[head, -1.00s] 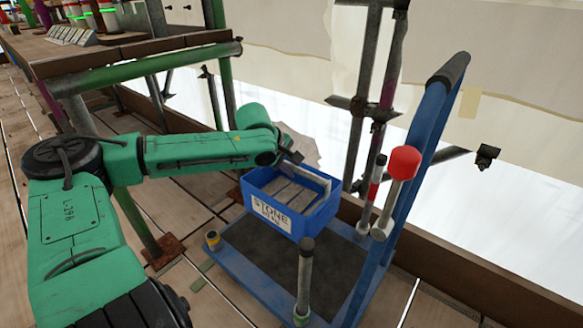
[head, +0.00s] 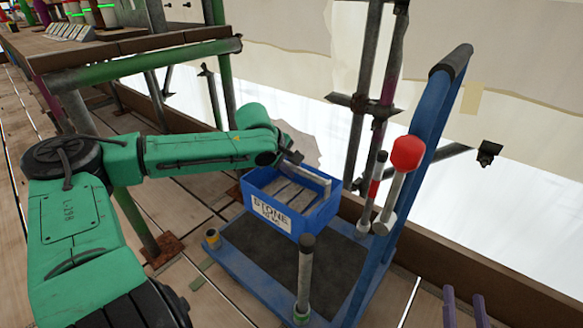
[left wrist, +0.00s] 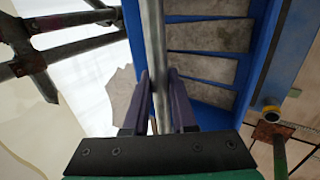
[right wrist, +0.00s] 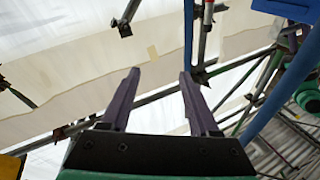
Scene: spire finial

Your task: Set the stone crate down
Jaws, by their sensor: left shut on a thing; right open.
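The stone crate (head: 318,214) is a blue open box with a white STONE label and grey slabs inside. It appears level over the back part of the trolley's dark deck (head: 258,246); I cannot tell whether its underside touches the deck. My left gripper (head: 294,158) is at the crate's far side. In the left wrist view, its purple fingers (left wrist: 158,78) are shut on the crate's grey metal handle bar (left wrist: 154,35), with the blue crate wall (left wrist: 266,45) beside it. My right gripper (head: 464,308) is open and empty at the lower right; its spread fingers (right wrist: 160,78) also show in the right wrist view.
The trolley has a tall blue push handle (head: 418,150) on its right. A grey post (head: 305,275) stands at the near corner. Scaffold tubes (head: 365,95) rise behind, and a workbench (head: 130,45) is at upper left.

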